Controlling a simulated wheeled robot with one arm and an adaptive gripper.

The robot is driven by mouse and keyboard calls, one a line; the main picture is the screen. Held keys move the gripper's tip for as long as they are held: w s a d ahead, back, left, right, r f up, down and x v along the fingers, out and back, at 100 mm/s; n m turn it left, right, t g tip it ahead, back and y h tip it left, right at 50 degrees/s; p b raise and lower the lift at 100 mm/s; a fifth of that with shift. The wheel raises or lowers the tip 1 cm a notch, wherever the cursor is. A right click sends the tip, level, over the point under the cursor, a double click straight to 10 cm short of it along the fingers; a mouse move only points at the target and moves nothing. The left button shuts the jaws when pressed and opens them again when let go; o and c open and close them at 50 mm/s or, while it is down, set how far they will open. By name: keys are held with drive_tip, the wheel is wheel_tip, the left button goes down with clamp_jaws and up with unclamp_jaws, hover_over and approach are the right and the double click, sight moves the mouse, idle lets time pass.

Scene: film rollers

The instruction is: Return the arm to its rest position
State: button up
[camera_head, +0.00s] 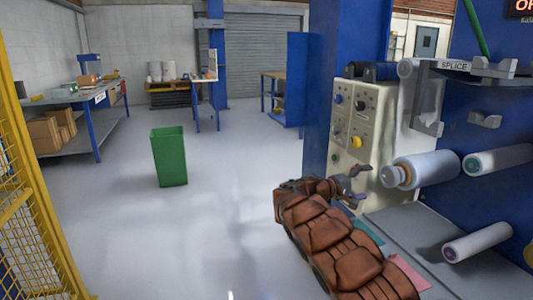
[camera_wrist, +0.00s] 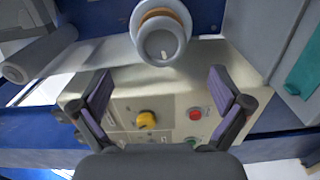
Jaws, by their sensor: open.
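My arm, in brown padded covering, reaches up from the lower right in the head view. My gripper (camera_head: 357,186) is at its end, in front of the lower part of the beige control panel (camera_head: 352,118). In the wrist view my gripper (camera_wrist: 162,92) has its two fingers spread wide with nothing between them. The control panel (camera_wrist: 170,88) lies beyond the fingers, with a yellow knob (camera_wrist: 146,119) and a red button (camera_wrist: 195,113) visible. A roller end (camera_wrist: 160,40) is above the gap between the fingers.
Film rollers (camera_head: 425,169) stick out from the blue machine at right, close to my arm. A grey ledge (camera_head: 420,235) lies beside the arm. A green bin (camera_head: 169,156) stands on open floor. A yellow mesh fence (camera_head: 30,190) is at left.

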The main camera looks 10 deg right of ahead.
drive_tip(key=s+d+r+m+g+y, duration=0.1)
drive_tip(key=s+d+g, duration=0.1)
drive_tip(key=s, duration=0.6)
drive_tip(key=s+d+r+m+g+y, duration=0.1)
drive_tip(key=s+d+g, duration=0.15)
drive_tip(key=s, duration=0.45)
drive_tip(key=s+a+f+m+g+y, duration=0.15)
drive_tip(key=s+y, duration=0.25)
drive_tip(key=s, duration=1)
drive_tip(key=s+a+f+n+y, duration=0.1)
drive_tip(key=s+a+f+y, duration=0.3)
drive_tip(key=s+a, duration=0.5)
drive_tip(key=s+a+f+y, duration=0.3)
drive_tip(key=s+a+y, duration=0.1)
drive_tip(key=s+a, duration=0.45)
drive_tip(key=s+a+f+n+y, duration=0.1)
drive_tip(key=s+a+f+y, duration=0.25)
drive_tip(key=s+a, duration=0.55)
wheel_tip(320, 180, up, 25)
drive_tip(key=s+d+p, duration=0.1)
drive_tip(key=p, duration=2.3)
drive_tip(key=shift+s, duration=0.15)
drive_tip(key=shift+m, duration=0.25)
